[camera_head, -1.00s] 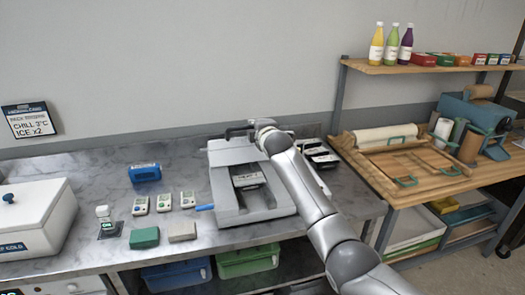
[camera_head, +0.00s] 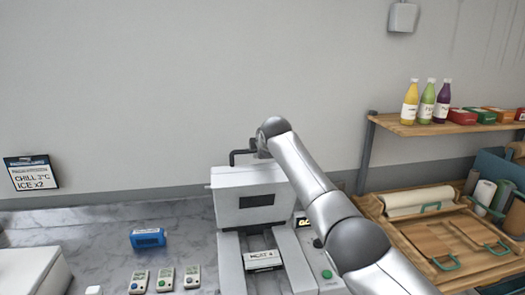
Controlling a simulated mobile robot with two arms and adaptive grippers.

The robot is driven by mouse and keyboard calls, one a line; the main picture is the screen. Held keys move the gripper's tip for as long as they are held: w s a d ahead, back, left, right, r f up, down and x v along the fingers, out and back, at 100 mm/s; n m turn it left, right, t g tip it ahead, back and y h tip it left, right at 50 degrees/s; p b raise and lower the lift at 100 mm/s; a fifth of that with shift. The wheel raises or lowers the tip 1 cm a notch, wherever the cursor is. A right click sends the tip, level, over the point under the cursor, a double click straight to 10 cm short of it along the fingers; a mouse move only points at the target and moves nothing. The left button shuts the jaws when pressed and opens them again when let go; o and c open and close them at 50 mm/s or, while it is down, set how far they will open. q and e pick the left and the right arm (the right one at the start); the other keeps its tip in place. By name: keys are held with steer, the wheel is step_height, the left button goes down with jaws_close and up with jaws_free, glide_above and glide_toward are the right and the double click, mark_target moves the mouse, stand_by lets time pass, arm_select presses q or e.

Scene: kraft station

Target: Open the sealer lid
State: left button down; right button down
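The sealer (camera_head: 305,270) is a pale grey machine on the marble counter. Its lid (camera_head: 228,205) stands raised at the back, its face with a dark window turned toward me. A labelled pack (camera_head: 262,261) lies in the bed below the lid. A black bar (camera_head: 241,153), apparently the lid handle, shows at the top edge of the lid. My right arm reaches in from the lower right across the sealer's right side, its wrist at the lid's top by the bar. My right gripper's fingers are hidden or too dark to make out there. My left gripper is out of view.
A blue device (camera_head: 148,238) and several small meters (camera_head: 165,280) sit left of the sealer. A white cooler (camera_head: 30,272) is at the left edge. A wooden bench (camera_head: 395,232) with a bottle shelf (camera_head: 440,127) stands on the right.

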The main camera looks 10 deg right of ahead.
steer(key=shift+s+f, duration=0.15)
steer(key=shift+f, duration=0.2)
steer(key=c, duration=1.6)
jaws_free()
steer(key=shift+o, duration=0.7)
steer(key=shift+r, duration=0.2)
steer(key=shift+s+r, duration=0.3)
steer(key=v, duration=1.1)
steer(key=shift+w, duration=0.1)
